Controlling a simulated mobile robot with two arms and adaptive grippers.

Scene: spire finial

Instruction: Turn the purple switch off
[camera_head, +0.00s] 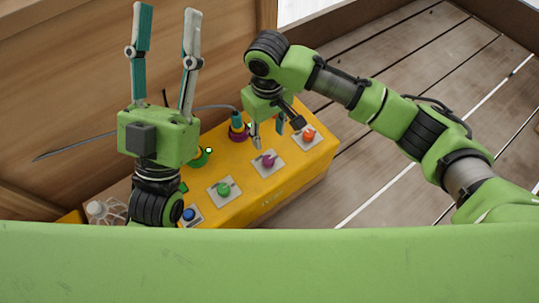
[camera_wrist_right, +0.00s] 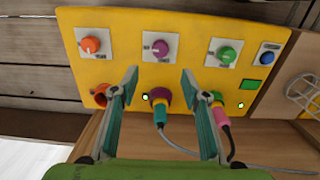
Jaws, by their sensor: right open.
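The purple switch is a round knob (camera_head: 267,160) on a pale square plate on top of the yellow box (camera_head: 300,165). In the right wrist view the purple knob (camera_wrist_right: 161,48) sits just beyond the gap between my fingertips. My right gripper (camera_head: 268,138) is open and empty, pointing down over the box behind the purple knob; its fingers also show in the wrist view (camera_wrist_right: 160,72). I see no contact with the knob. A small white light (camera_wrist_right: 145,97) shows by the purple socket (camera_wrist_right: 158,95). My left gripper (camera_head: 166,25) is open, empty and pointing up, away from the switches.
Orange (camera_head: 308,135), green (camera_head: 223,189) and blue (camera_head: 189,214) knobs share the box. A teal plug (camera_wrist_right: 160,116) with a cable stands at the purple socket, and a pink plug (camera_wrist_right: 222,118) at the green one. A wooden wall (camera_head: 60,80) rises behind.

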